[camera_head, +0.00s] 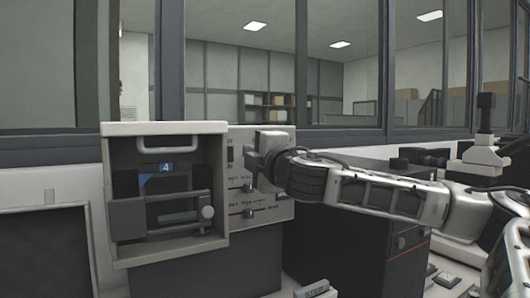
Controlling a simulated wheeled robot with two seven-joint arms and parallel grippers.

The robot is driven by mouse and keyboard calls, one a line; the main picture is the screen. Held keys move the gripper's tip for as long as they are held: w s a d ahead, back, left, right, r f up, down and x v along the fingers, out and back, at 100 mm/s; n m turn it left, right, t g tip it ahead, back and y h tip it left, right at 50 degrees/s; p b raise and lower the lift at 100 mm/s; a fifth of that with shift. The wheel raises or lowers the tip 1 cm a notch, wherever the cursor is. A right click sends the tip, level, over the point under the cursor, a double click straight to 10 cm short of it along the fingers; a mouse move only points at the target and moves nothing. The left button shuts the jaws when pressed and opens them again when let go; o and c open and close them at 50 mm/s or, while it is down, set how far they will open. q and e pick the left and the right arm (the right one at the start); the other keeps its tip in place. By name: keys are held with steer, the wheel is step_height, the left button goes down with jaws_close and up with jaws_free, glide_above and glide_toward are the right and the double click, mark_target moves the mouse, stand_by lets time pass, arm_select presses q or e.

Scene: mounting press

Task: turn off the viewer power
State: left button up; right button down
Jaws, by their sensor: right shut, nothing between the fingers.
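The viewer is a pale box (226,215) with an open front, a handle at its top and a blue label marked 4 inside. Its light control panel (260,216) is on the right side and bears a small dark switch (230,154) near the top and sliders (249,212) lower down. My right gripper (256,162) is shut and empty in front of the panel's upper part, just right of the dark switch. It hides part of the panel, and I cannot tell whether it touches it. My left gripper is out of view.
A dark screen (45,250) stands at the left. A dark grey cabinet (335,245) is right of the viewer, behind my right arm. A microscope-like device (485,155) stands at the far right. Windows run along the back.

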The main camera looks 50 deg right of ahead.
arm_select(q)
steer(key=b, duration=0.1)
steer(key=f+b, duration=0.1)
steer(key=b, duration=0.1)
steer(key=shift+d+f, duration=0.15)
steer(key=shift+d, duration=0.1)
arm_select(e)
steer(key=s, duration=0.1)
steer(key=s+a, duration=0.1)
steer(key=s, duration=0.3)
steer(key=shift+s+a+r, duration=0.25)
steer(key=shift+a+r, duration=0.1)
steer(key=shift+r, duration=0.05)
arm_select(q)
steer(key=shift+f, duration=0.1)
